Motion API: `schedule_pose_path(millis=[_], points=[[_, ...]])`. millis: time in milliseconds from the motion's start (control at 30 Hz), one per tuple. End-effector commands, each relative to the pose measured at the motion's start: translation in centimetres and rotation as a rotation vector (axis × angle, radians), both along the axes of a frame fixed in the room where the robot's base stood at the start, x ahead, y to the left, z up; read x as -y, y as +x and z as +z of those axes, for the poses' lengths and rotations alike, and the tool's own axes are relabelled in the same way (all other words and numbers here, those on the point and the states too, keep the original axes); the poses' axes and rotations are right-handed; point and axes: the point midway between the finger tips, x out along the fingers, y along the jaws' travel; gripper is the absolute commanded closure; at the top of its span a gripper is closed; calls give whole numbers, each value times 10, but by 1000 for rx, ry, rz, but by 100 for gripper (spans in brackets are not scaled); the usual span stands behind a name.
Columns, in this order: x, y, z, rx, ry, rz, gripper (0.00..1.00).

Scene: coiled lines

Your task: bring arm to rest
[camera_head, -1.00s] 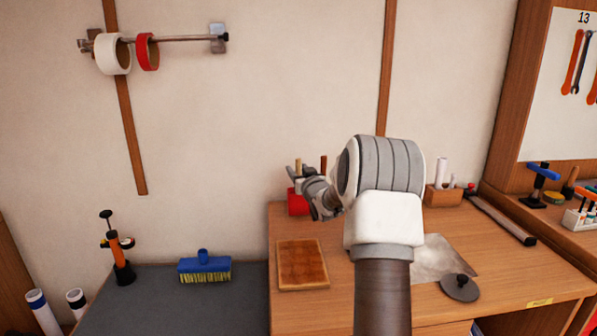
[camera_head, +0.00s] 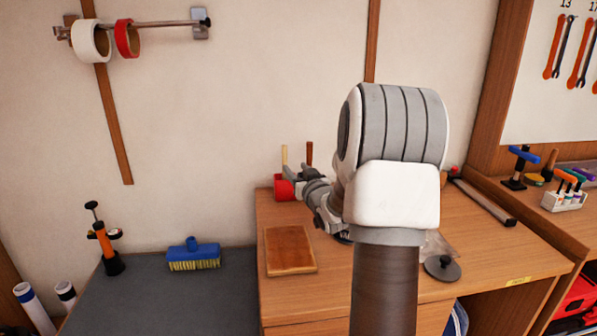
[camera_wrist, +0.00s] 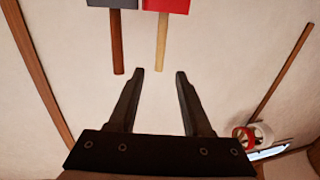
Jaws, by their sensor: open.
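My gripper (camera_head: 303,171) is at the back left of the wooden desk (camera_head: 390,285), partly hidden behind my wrist in the head view. In the wrist view my gripper (camera_wrist: 160,73) is open, with two dark fingers apart and nothing held. A red-headed mallet (camera_wrist: 166,5) and a grey-headed one (camera_wrist: 112,3) show beyond the fingertips. The red one's pale handle ends close to the gap between the tips; the depth between them is unclear. In the head view the red head (camera_head: 283,188) is low, with handles upright. My forearm rises in front of the desk.
A brown board (camera_head: 290,250) lies on the desk, with a grey round lid (camera_head: 442,268) to the right. A blue brush (camera_head: 194,254) and an orange pump-like tool (camera_head: 104,240) stand on the grey surface at left. Tape rolls (camera_head: 92,41) hang on the wall rail.

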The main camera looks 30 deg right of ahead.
Motion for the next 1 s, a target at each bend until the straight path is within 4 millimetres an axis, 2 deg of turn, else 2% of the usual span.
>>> schedule_pose_path(millis=[200, 767, 867, 967, 1000], points=[[-3, -12, 0, 0, 1, -1, 51], [-4, -11, 2, 1, -1, 0, 51], [-10, -7, 16, -3, -7, -2, 51], [-24, 1, 47, -13, -15, -11, 51], [-33, 5, 64, -17, -18, -14, 51]])
